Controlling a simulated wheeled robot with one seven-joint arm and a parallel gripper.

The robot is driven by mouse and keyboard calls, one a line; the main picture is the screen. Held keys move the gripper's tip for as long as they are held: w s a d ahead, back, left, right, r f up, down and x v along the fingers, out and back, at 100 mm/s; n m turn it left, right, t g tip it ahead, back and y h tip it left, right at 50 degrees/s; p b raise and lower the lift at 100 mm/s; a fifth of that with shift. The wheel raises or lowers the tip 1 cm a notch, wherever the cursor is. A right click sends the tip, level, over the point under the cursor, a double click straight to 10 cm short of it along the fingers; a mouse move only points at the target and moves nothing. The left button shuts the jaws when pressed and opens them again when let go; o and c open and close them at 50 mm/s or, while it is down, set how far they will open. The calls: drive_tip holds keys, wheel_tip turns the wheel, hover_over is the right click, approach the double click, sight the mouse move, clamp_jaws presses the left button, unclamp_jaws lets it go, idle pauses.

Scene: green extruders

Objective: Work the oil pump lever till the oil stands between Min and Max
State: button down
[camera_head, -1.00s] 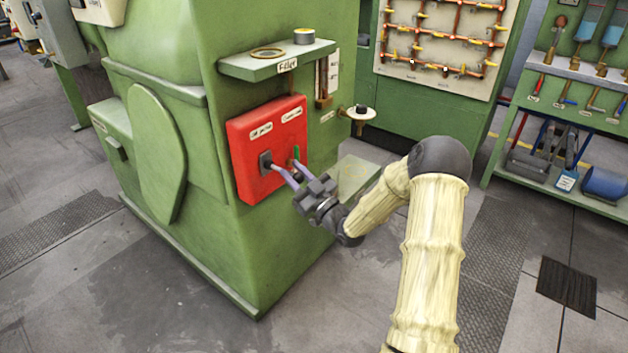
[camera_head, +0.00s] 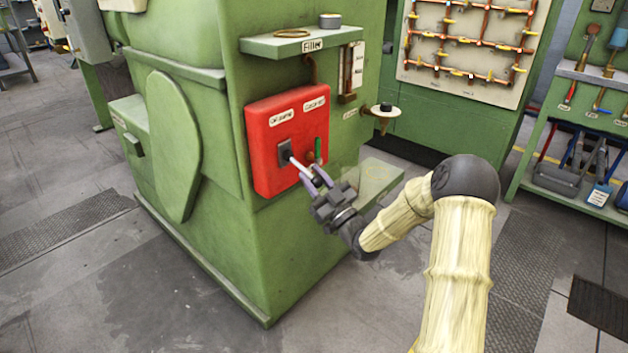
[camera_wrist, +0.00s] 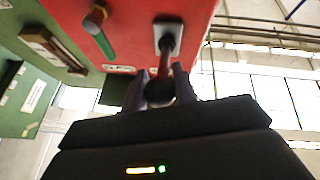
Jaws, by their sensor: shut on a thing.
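The oil level is too small to read.
A green-handled lever (camera_head: 318,150) is close right of the pump lever, also in the wrist view (camera_wrist: 104,43). The Filler shelf (camera_head: 270,47) juts out above the panel. The floor in front is clear.

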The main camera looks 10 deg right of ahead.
drive_tip(key=shift+f, duration=0.2)
drive_tip(key=c, duration=1.1)
unclamp_jaws()
drive_tip(key=shift+r, duration=0.1)
drive_tip(key=v, duration=1.7)
drive_tip(key=shift+s, duration=0.25)
